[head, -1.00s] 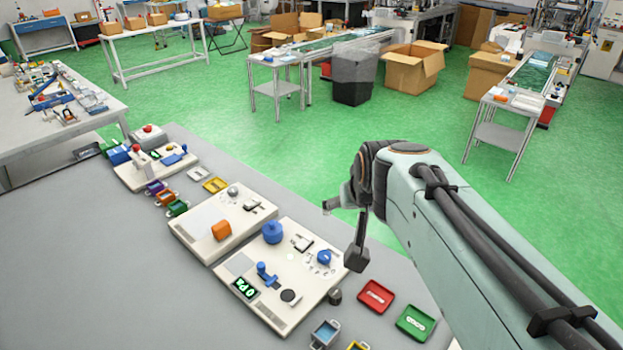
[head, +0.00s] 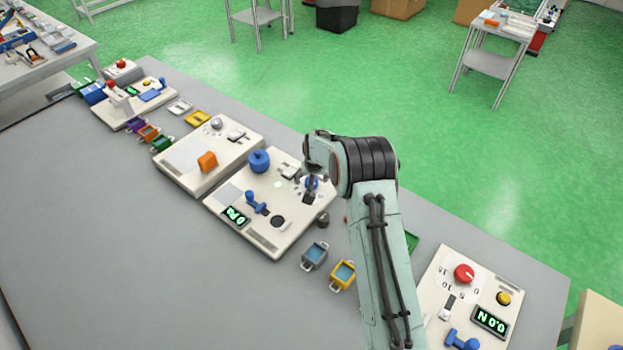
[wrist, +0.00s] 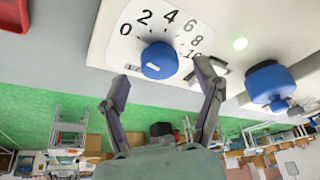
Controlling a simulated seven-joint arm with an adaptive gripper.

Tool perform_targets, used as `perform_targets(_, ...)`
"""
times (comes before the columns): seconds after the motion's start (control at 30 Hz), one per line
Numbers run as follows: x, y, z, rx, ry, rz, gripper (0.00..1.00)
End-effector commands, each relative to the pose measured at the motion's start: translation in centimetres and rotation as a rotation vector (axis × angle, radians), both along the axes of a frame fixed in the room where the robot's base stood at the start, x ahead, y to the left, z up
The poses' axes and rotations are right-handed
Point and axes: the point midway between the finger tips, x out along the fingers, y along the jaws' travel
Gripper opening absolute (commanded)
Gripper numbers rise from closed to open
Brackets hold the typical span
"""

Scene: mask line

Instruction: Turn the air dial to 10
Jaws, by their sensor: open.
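The blue air dial (wrist: 160,57) sits on a white scale plate (wrist: 133,42) marked 0, 2, 4, 6, 8, 10 in the wrist view. A short white mark shows on the dial, but I cannot tell which number it indicates. My gripper (wrist: 162,74) is open, one finger on each side of the dial, and its fingertips appear just short of it. In the head view the dial (head: 313,182) is partly hidden behind my gripper (head: 309,196). The cream panel (head: 232,228) carries a green display (head: 236,217) that seems to read 0 Pa.
The same panel has a small blue lever (head: 256,203). Grey (head: 315,256) and yellow (head: 343,275) bins stand near its front. Another panel (head: 440,290) has a red dial.

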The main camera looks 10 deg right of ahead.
Motion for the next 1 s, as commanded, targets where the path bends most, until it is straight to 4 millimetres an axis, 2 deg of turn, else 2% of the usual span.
perform_targets(0.13,0.5,0.0,-1.21,0.0,0.0,0.0,0.67)
perform_targets(0.4,0.58,-0.01,-1.38,0.0,0.0,0.0,0.67)
perform_targets(0.57,0.58,-0.01,-1.36,0.0,-0.001,0.0,0.17)
perform_targets(0.6,0.58,-0.01,-1.36,0.0,-0.001,0.0,0.04)
perform_targets(1.0,0.59,0.05,-1.4,0.0,-0.001,-0.044,0.04)
